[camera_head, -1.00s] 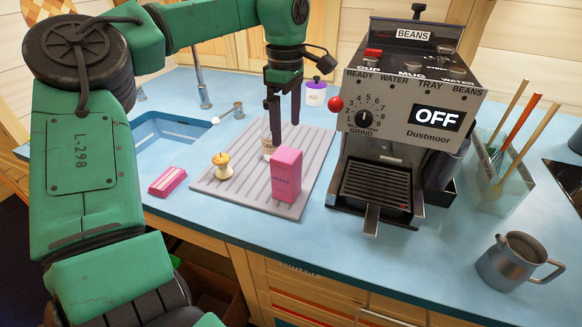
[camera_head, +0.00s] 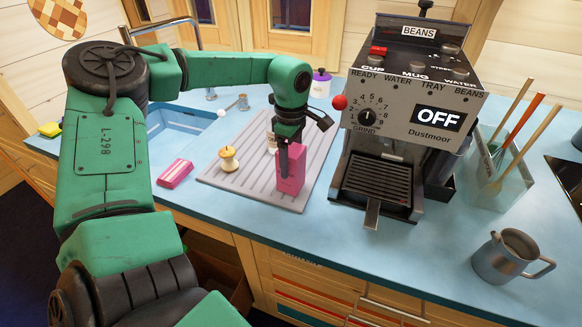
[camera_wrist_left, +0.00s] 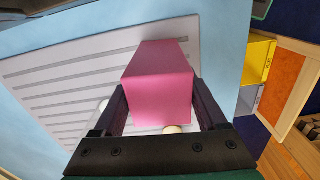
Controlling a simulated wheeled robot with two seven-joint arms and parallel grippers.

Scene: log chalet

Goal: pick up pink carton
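The pink carton (camera_head: 292,174) stands upright on the grey ridged mat, near its front right. In the left wrist view the carton (camera_wrist_left: 160,98) fills the space between the two dark fingers. My left gripper (camera_head: 289,165) is lowered over the carton, one finger on each side. The fingers (camera_wrist_left: 160,108) look spread slightly wider than the carton, with little gap; contact is hard to tell. In the head view part of the carton is hidden behind a finger. My right gripper is not in view.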

